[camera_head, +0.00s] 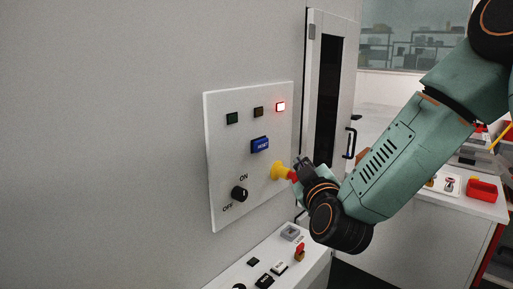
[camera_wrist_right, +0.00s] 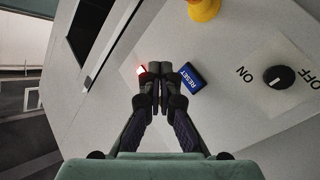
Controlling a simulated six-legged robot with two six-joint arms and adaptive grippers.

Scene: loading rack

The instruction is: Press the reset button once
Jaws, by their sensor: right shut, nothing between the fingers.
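The blue reset button (camera_head: 260,145), marked RESET, sits in the middle of a white wall panel (camera_head: 222,168). In the right wrist view the reset button (camera_wrist_right: 191,78) lies just right of the fingertips, partly hidden by them. My right gripper (camera_head: 299,166) is shut and empty, in front of the panel's right side. In the right wrist view its closed fingers (camera_wrist_right: 160,70) point toward the panel. I cannot tell a touch. My left gripper is not in view.
A yellow-based red knob (camera_head: 279,171) sits below right of the button, beside my gripper. A black ON/OFF dial (camera_head: 239,194) is lower left. A red lamp (camera_head: 280,107) glows beside two dark lamps. A lower console (camera_head: 270,262) and a door (camera_head: 344,85) stand near.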

